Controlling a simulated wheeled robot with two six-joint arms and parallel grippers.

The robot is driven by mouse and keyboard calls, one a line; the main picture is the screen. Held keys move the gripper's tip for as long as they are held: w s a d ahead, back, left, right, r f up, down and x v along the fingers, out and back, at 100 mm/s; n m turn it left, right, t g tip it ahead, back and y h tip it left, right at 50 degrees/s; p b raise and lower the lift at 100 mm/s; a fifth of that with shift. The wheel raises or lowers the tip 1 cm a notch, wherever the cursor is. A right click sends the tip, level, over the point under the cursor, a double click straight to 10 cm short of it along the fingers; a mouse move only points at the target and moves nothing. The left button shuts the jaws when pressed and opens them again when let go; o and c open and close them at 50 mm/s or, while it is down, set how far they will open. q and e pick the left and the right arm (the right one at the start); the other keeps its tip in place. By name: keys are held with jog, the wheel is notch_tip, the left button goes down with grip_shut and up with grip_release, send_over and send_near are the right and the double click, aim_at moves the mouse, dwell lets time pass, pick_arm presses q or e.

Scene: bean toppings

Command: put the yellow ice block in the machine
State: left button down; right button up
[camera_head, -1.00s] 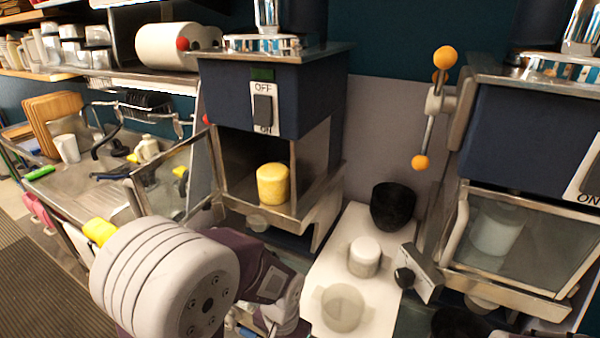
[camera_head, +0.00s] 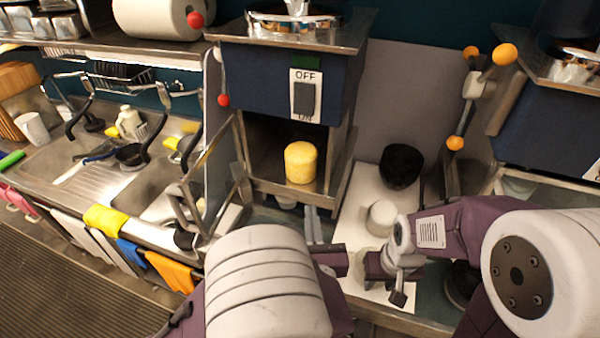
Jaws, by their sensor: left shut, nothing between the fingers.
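The yellow ice block (camera_head: 300,163) stands upright inside the open chamber of the left blue machine (camera_head: 275,85), on its floor near the front edge. The machine's glass door (camera_head: 215,178) is swung open to the left. My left gripper (camera_head: 314,226) is below and in front of the chamber, apart from the block. Its fingers look shut and empty, and its arm link partly covers the area in front. My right gripper (camera_head: 393,272) hangs over the front of the white board; its finger gap is not clear.
A black bowl (camera_head: 401,166) and a white round block (camera_head: 381,217) stand on the white board (camera_head: 352,215). A second blue machine (camera_head: 555,130) with an orange-knobbed lever (camera_head: 478,85) is at right. A sink counter (camera_head: 105,180) lies left.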

aim_at(304, 168)
pick_arm(q)
jog(key=w+p, duration=0.1)
jog(key=w, duration=0.2)
jog(key=w+a+p, duration=0.1)
jog(key=w+p, duration=0.1)
jog(key=w, duration=0.2)
jog(key=w+p, duration=0.2)
jog(key=w, duration=0.2)
jog(key=shift+w+a+r, duration=0.15)
jog(key=shift+w+a, duration=0.05)
jog(key=shift+w, duration=0.05)
jog(key=shift+w+a, duration=0.1)
jog(key=shift+w, duration=0.35)
